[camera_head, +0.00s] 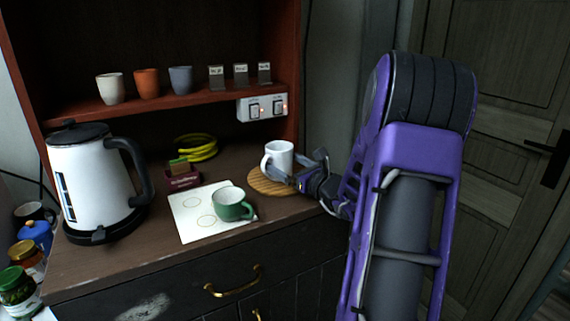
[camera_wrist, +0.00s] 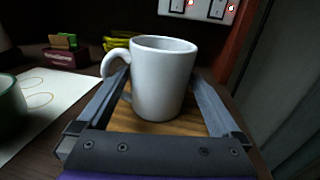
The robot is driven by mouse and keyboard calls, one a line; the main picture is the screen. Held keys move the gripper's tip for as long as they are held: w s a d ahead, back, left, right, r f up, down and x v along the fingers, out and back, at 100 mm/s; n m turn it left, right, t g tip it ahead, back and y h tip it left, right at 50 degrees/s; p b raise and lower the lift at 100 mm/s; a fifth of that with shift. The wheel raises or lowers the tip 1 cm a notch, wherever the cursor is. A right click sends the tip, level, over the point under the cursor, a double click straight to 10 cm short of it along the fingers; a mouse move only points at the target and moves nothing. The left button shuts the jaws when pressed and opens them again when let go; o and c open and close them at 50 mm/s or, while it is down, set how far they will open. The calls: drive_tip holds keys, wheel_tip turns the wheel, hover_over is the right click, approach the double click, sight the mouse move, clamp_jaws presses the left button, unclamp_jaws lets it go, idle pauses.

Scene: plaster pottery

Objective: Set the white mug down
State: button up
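The white mug (camera_head: 279,158) stands upright at the back right of the counter, over a round wooden board (camera_head: 262,187). In the wrist view the mug (camera_wrist: 161,82) is between the two fingers of my gripper (camera_wrist: 160,95), its handle to the left. In the head view my gripper (camera_head: 308,171) reaches the mug from the right. The mug's base looks to be at the board; any small gap under it cannot be made out.
A green mug (camera_head: 230,206) sits on a white sheet (camera_head: 185,222) left of the board. A kettle (camera_head: 92,180), a small dark red box (camera_head: 183,179) and yellow coils (camera_head: 196,148) stand further left. A shelf (camera_head: 190,101) with cups runs above. The board's left part is bare.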

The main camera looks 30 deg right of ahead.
drive_tip(key=shift+r, duration=0.2)
drive_tip(key=s, duration=0.4)
drive_tip(key=s+d, duration=0.1)
drive_tip(key=s, duration=0.7)
drive_tip(key=shift+d+p, duration=0.15)
drive_tip(key=shift+p, duration=0.25)
drive_tip(key=shift+w, duration=0.15)
